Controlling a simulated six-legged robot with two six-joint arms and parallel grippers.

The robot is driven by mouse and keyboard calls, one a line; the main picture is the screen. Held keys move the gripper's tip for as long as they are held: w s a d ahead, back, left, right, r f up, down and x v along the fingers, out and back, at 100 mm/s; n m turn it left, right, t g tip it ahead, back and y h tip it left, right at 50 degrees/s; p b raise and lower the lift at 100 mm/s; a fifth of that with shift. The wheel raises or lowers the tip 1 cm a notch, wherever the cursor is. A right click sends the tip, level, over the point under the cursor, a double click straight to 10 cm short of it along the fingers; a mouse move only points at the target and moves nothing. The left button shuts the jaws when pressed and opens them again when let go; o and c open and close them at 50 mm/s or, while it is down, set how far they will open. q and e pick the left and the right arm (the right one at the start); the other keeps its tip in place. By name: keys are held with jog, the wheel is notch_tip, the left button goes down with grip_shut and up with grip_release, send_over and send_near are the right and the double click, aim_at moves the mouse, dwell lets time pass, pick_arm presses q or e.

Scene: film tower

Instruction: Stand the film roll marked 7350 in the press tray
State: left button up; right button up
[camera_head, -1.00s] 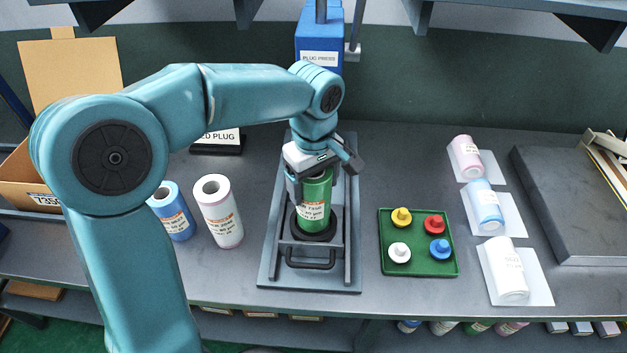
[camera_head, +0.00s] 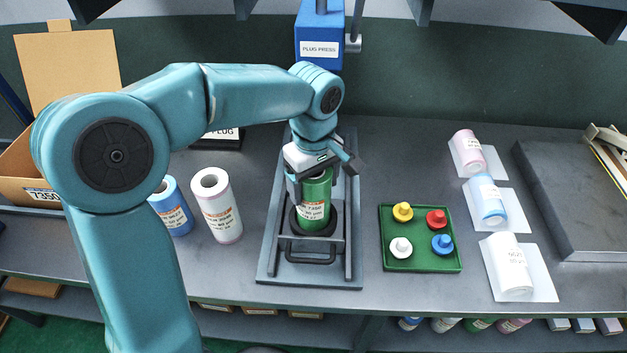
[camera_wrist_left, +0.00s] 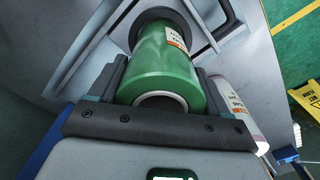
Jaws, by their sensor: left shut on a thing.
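A green film roll (camera_head: 315,205) stands upright in the round black seat of the press tray (camera_head: 310,273), below the blue plug press (camera_head: 319,35). Its orange and white label faces the front; the number is too small to read surely. My left gripper (camera_head: 307,178) is shut on the roll's upper part. The left wrist view shows the green roll (camera_wrist_left: 165,60) between both fingers, its far end at the black seat (camera_wrist_left: 160,17). My right gripper is not in view.
Left of the tray stand a white-pink roll (camera_head: 217,207) and a blue roll (camera_head: 171,208). Right of it is a green tray (camera_head: 420,262) with several coloured plugs. Wrapped rolls (camera_head: 508,264) lie on white sheets farther right. A cardboard box (camera_head: 30,175) is at far left.

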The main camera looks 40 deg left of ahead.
pick_arm(q)
jog(key=shift+f+b, duration=0.5)
jog(key=shift+f, duration=0.15)
jog(key=o, duration=1.4)
notch_tip(320, 180, up, 16)
jog(key=p, duration=0.2)
jog(key=shift+r, duration=0.15)
